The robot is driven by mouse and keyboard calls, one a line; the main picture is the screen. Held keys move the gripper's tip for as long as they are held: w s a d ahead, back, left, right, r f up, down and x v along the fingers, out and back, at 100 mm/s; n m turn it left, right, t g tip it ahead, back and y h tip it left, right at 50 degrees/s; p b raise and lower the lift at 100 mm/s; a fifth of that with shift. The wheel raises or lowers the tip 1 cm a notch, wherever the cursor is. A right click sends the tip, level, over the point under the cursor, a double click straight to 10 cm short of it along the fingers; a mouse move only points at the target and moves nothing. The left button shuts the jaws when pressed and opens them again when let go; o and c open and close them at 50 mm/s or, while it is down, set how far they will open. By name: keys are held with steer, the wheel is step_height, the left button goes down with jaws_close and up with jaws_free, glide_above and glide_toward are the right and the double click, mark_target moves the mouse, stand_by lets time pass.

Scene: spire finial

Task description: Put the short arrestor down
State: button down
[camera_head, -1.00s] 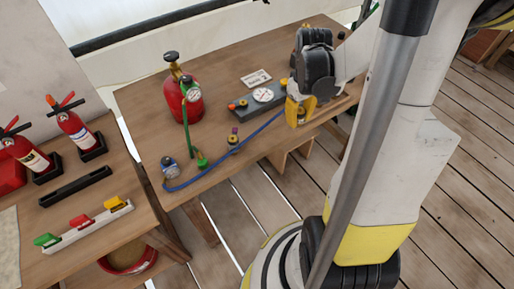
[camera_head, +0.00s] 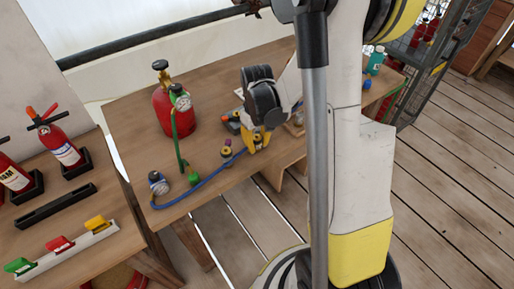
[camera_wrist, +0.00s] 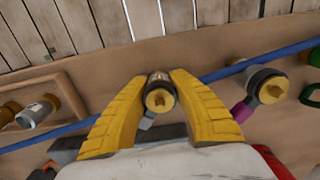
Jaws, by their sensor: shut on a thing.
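My gripper (camera_head: 256,141) is over the front part of the wooden table (camera_head: 140,112), right of a second fitting (camera_head: 227,149). In the wrist view my gripper's yellow fingers (camera_wrist: 160,80) are shut on the short arrestor (camera_wrist: 159,97), a small dark cylinder with a yellow end. A small grey tab shows beside it. The arrestor is mostly hidden by the fingers in the head view. I cannot tell whether it touches the tabletop. The second fitting also shows in the wrist view (camera_wrist: 267,85), dark with a yellow end and a magenta tab, apart from my gripper.
A blue hose (camera_head: 190,192) runs along the table close to the gripper. A red cylinder (camera_head: 174,113) stands behind left. A gauge (camera_head: 158,183) is at the front left corner. A wooden tray (camera_wrist: 66,88) with brass fittings lies left in the wrist view.

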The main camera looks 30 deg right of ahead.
steer(key=shift+f, duration=0.25)
steer(key=c, duration=1.2)
jaws_free()
steer(key=shift+c, duration=0.2)
steer(key=shift+r, duration=0.1)
steer(key=shift+r, duration=0.1)
